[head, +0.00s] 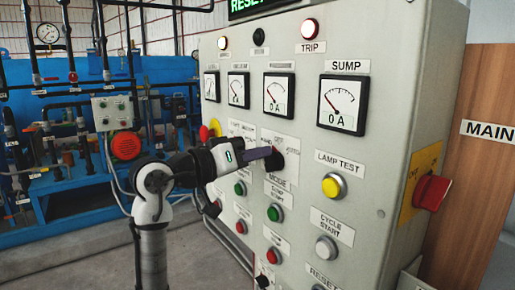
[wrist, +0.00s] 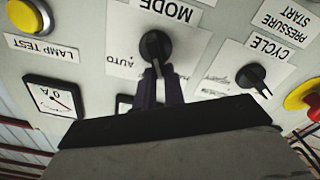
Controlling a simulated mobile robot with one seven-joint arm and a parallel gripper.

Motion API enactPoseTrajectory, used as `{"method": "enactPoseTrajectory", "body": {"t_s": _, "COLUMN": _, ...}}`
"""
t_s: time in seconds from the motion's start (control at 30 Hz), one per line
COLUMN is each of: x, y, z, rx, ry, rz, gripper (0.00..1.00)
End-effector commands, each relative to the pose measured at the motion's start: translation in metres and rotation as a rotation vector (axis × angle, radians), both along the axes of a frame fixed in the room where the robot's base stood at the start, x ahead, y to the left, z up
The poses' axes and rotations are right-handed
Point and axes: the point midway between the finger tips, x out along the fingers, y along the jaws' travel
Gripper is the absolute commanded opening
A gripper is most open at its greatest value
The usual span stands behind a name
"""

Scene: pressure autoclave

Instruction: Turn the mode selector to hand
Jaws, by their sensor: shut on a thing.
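The mode selector is a black round knob (head: 276,160) on a white plate on the grey control panel, above the word MODE. In the wrist view, which is upside down, the selector (wrist: 155,46) shows its handle pointing down the picture, between my fingers. The word AUTO is printed on the plate to its left there; the hand marking is hidden or unreadable. My gripper (head: 264,153) reaches it from the left in the head view. In the wrist view the dark fingers of my gripper (wrist: 160,82) are shut on the selector's handle.
A second black selector (wrist: 252,77) sits right of it in the wrist view. A yellow lamp test button (head: 333,186), green button (head: 274,212) and gauges (head: 342,104) surround it. A red switch (head: 432,192) protrudes from the panel's right side. Blue pipework (head: 60,205) stands behind left.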

Motion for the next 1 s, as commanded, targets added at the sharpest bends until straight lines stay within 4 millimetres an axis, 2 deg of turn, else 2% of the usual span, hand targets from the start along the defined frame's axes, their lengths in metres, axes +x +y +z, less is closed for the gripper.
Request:
{"method": "enactPoseTrajectory", "body": {"t_s": 0.5, "x": 0.0048, "y": 0.0038, "z": -0.0040, "rx": -0.190, "ry": 0.262, "rz": 0.001, "gripper": 0.00}}
{"method": "enactPoseTrajectory", "body": {"t_s": 1.0, "x": 0.0055, "y": 0.0043, "z": -0.0061, "rx": -0.222, "ry": 0.305, "rz": 0.000, "gripper": 0.00}}
